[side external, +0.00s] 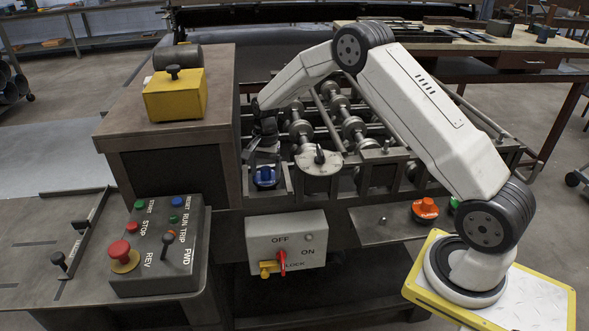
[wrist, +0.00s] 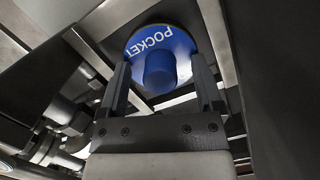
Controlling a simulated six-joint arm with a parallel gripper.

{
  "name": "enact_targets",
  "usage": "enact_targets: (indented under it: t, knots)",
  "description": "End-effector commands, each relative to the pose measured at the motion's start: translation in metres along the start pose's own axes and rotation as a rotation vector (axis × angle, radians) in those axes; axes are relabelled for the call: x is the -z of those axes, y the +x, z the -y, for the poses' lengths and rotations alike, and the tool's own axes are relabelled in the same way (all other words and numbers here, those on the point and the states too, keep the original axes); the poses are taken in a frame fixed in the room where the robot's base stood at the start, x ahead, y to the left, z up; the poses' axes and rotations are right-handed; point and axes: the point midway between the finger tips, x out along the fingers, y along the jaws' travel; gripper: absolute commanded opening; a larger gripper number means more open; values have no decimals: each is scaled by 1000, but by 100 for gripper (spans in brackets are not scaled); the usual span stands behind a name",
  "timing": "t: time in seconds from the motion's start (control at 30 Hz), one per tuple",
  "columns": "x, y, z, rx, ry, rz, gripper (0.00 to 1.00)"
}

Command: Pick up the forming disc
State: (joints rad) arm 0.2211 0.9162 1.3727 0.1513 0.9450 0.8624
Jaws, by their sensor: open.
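A blue disc (wrist: 141,46) lettered "POCKET", with a round knob (wrist: 160,72) at its middle, sits in the metal frame. In the side view this blue disc (side external: 266,177) is at the front left of the roller machine. My gripper (wrist: 161,65) is open, with one finger on each side of the knob in the wrist view. I cannot tell whether the fingers touch it. In the side view my gripper (side external: 262,148) is just above the blue disc. An orange lettered disc (side external: 425,210) sits on the right shelf, with a green one (side external: 454,203) partly hidden behind my arm.
A brown housing (side external: 165,100) with a yellow block (side external: 175,95) stands close on the left. Roller shafts (side external: 350,125) and a dial plate (side external: 319,160) are to the right. A switch box (side external: 286,243) and a button panel (side external: 160,245) are in front.

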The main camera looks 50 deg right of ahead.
Motion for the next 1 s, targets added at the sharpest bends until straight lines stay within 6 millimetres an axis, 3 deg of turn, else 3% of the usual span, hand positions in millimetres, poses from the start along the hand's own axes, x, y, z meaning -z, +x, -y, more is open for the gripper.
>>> enact_targets:
  t: [0.27,0.53,1.0]
  knots:
    - [0,0,0,0,0,0,84]
    - [0,0,0,0,0,0,2]
    - [0,-3,1,2,0,-1,0]
